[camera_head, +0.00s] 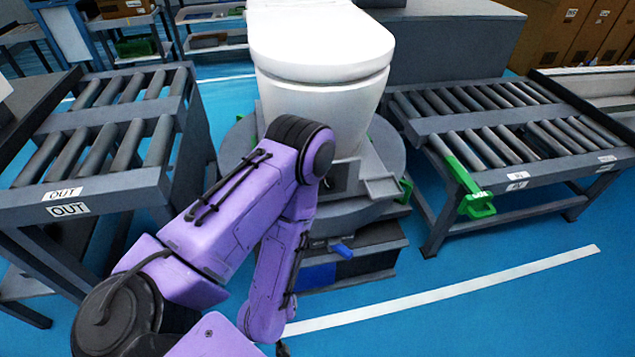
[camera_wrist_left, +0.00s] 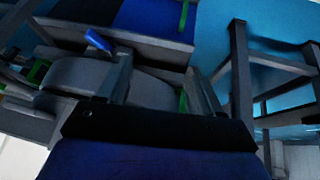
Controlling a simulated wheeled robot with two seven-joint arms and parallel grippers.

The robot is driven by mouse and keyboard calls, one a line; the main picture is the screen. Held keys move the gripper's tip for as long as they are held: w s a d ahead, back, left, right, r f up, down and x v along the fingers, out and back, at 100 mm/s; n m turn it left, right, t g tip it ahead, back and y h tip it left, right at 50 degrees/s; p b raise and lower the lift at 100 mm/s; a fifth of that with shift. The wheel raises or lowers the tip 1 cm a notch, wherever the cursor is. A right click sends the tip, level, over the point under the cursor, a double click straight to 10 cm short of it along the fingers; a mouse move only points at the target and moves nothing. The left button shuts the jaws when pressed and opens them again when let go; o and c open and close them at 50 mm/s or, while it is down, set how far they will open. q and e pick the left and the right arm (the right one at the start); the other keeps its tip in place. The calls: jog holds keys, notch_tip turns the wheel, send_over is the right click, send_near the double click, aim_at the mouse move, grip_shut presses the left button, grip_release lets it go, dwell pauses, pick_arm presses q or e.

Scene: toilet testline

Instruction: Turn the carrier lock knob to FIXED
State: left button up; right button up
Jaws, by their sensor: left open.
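A small blue handle (camera_head: 342,250), which looks like the lock knob, sticks out at the front of the carrier base (camera_head: 375,262), below the round grey turntable (camera_head: 345,215). The blue handle also shows at the upper left of the left wrist view (camera_wrist_left: 98,40); I cannot read any FIXED label. My left gripper (camera_wrist_left: 158,88) is open and empty in the wrist view, its two dark fingers apart. The handle lies beyond the left-hand finger and apart from it. In the head view my purple left arm bends down in front of the carrier, hiding part of it. My right gripper is not in view.
A white toilet (camera_head: 320,60) stands on the turntable. An OUT roller conveyor (camera_head: 100,185) is at the left, another roller conveyor (camera_head: 510,180) with a green arm (camera_head: 475,200) at the right. The blue floor at the front right is free, with a white line (camera_head: 440,292).

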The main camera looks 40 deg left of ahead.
pick_arm(q)
jog(key=w+d+f+n+t+b, duration=0.25)
jog(key=w+f+n+b, duration=0.2)
jog(key=w, duration=0.45)
jog(key=n+t+y+b, duration=0.5)
jog(key=n+y+b, duration=0.5)
jog(key=n+b, duration=1.25)
send_near(330, 188)
jog(key=w+a+n+p, duration=0.2)
jog(key=a+n, duration=0.1)
jog(key=w+a+n+p, duration=0.2)
jog(key=w+a+n, duration=0.1)
jog(key=shift+w+r+p, duration=0.1)
jog(key=shift+w+p, duration=0.15)
jog(key=shift+p, duration=0.05)
jog(key=shift+w+a, duration=0.2)
jog(key=c, duration=1.1)
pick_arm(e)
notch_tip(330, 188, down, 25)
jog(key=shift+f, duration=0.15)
